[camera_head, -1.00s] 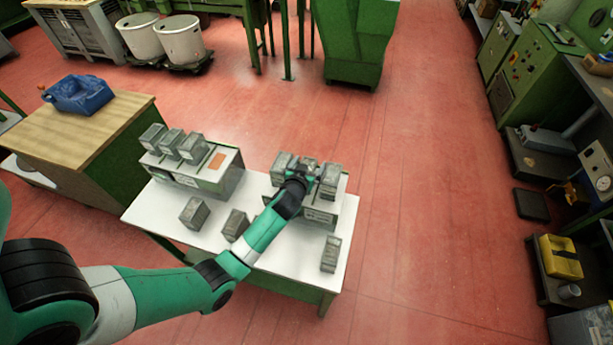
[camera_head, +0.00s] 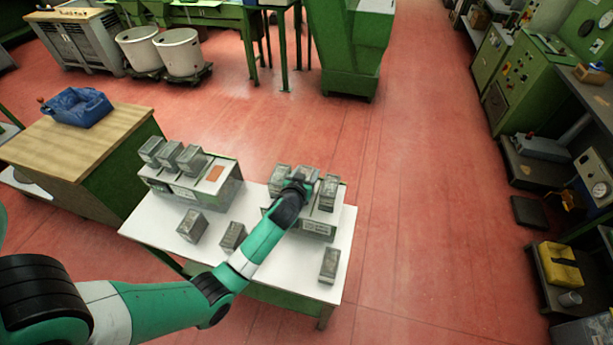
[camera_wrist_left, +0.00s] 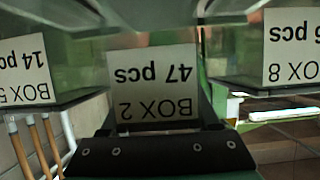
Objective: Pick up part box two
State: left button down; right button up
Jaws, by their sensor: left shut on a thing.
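Part box two (camera_wrist_left: 155,85) fills the middle of the left wrist view, its "BOX 2, 47 pcs" label upside down. In the head view it is the middle grey box (camera_head: 308,174) on the right rack (camera_head: 318,228), partly hidden by my gripper. My left gripper (camera_head: 300,182) is shut on this box from the near side. Box 5 (camera_wrist_left: 30,75) and box 8 (camera_wrist_left: 292,50) flank it in the wrist view. I cannot tell whether box two is clear of the rack. My right gripper is not in view.
The white table (camera_head: 160,222) also carries a left rack (camera_head: 190,188) with several boxes. Loose boxes stand in front, at the left (camera_head: 192,226), the middle (camera_head: 232,236) and the right (camera_head: 329,264). A wooden-topped bench (camera_head: 60,145) adjoins on the left. Red floor is open to the right.

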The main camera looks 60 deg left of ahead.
pick_arm(q)
jog(key=s+d+r+p, duration=0.1)
jog(key=r, duration=0.2)
jog(key=s+d+r+p, duration=0.1)
jog(key=d+r+p, duration=0.1)
jog(key=r, duration=0.1)
jog(key=s+d+r+p, duration=0.1)
jog(key=s+d+r, duration=0.1)
jog(key=r, duration=0.1)
jog(key=shift+d+r, duration=0.1)
jog(key=shift+r, duration=0.05)
jog(key=p+v, duration=0.6)
jog(key=v, duration=0.1)
jog(key=shift+d+f, duration=0.2)
jog(key=shift+d, duration=0.35)
jog(key=shift+s, duration=0.15)
